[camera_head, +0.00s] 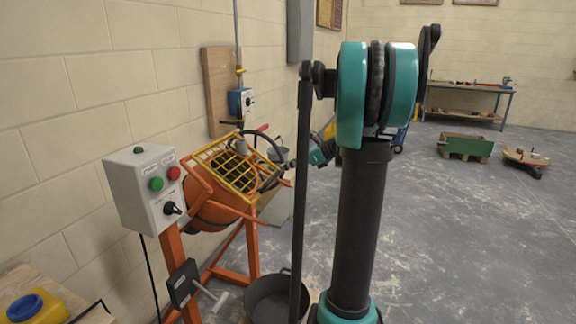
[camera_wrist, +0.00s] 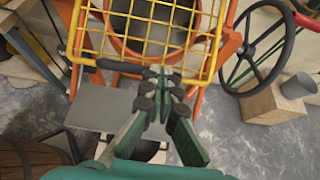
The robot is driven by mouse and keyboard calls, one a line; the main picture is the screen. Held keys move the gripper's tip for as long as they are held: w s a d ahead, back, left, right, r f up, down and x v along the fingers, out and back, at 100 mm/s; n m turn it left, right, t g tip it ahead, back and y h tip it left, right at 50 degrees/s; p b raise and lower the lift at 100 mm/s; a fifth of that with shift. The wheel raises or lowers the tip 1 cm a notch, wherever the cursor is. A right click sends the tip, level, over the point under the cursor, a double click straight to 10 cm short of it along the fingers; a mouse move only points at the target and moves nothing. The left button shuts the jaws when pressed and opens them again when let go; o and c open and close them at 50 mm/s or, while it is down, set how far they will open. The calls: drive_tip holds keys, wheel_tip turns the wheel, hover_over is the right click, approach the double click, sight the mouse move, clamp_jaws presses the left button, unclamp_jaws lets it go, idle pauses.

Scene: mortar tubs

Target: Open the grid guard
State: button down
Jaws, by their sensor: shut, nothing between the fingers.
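The yellow grid guard (camera_head: 212,181) lies tilted over the mouth of the orange mixer drum (camera_head: 207,212). In the wrist view the guard (camera_wrist: 157,50) fills the top middle, with the drum opening behind its bars. A dark handle sleeve (camera_wrist: 122,66) sits on its near edge. My gripper (camera_wrist: 165,76) is shut and empty, its fingertips at this near edge, just right of the dark sleeve; I cannot tell whether they touch the bar. In the head view my gripper (camera_head: 289,165) is small, at the right side of the guard.
A black handwheel (camera_wrist: 258,47) stands right of the guard, near a wooden block (camera_wrist: 272,104). A grey control box (camera_head: 146,187) stands left of the mixer. A black tub (camera_head: 268,296) is on the floor below. Open floor lies to the right.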

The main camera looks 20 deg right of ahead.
drive_tip(key=s+d, duration=0.5)
drive_tip(key=d, duration=0.2)
drive_tip(key=w+a+f, duration=0.2)
drive_tip(key=f, duration=0.1)
drive_tip(key=w+a+f+t+y, duration=0.1)
drive_tip(key=a+f, duration=0.2)
drive_tip(key=w+a+f+y, duration=0.1)
drive_tip(key=w+a+f, duration=0.1)
drive_tip(key=a+f, duration=0.1)
drive_tip(key=shift+w+a+f+t, duration=0.2)
drive_tip(key=shift+w+f+t, duration=0.1)
drive_tip(key=shift+w+f, duration=0.05)
drive_tip(key=shift+w+a+r, duration=0.1)
drive_tip(key=shift+r, duration=0.5)
drive_tip(key=shift+w+a+r, duration=0.1)
drive_tip(key=shift+r, duration=1.2)
